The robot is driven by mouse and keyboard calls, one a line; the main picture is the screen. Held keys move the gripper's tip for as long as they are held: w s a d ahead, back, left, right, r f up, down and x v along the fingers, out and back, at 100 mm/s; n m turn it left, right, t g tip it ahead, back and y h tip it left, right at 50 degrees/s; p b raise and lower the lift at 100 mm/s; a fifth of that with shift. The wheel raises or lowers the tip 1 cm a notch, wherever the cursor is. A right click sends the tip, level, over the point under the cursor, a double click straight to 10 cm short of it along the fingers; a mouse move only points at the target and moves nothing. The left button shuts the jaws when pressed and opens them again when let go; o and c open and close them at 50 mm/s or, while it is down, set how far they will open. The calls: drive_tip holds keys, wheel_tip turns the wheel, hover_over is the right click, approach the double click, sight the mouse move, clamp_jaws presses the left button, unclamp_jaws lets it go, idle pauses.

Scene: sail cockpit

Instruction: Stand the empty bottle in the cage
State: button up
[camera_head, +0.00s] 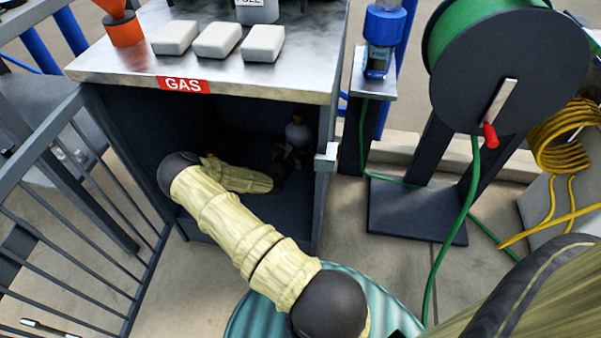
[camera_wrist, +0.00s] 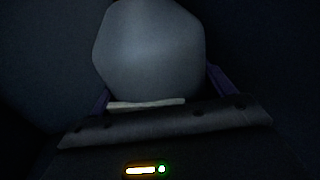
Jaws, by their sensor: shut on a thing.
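The cage is a dark open-fronted cabinet with a red GAS label (camera_head: 184,85) and a metal top (camera_head: 130,65). My arm reaches in through its open front. My gripper (camera_head: 291,156) is inside, near the right wall, dim in shadow. It is shut on a pale grey bottle (camera_head: 298,131), which looks upright in the head view. In the wrist view the bottle (camera_wrist: 150,48) fills the space between the purple-edged fingers. Its base is hidden by my gripper and shadow, so I cannot tell whether it touches the cage floor.
A bottle labelled FULL (camera_head: 257,10) stands on the metal top behind several pale blocks (camera_head: 217,40). An orange funnel-like item (camera_head: 123,28) is at the top left. A grey railing (camera_head: 75,190) runs left. A green hose reel (camera_head: 505,60) stands right.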

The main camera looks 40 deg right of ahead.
drive_tip(key=shift+r, duration=0.1)
drive_tip(key=shift+f+b, duration=2.15)
drive_tip(key=shift+f, duration=0.95)
drive_tip(key=shift+f, duration=0.1)
wheel_tip(320, 180, down, 4)
drive_tip(key=b, duration=0.3)
drive_tip(key=o, duration=1.5)
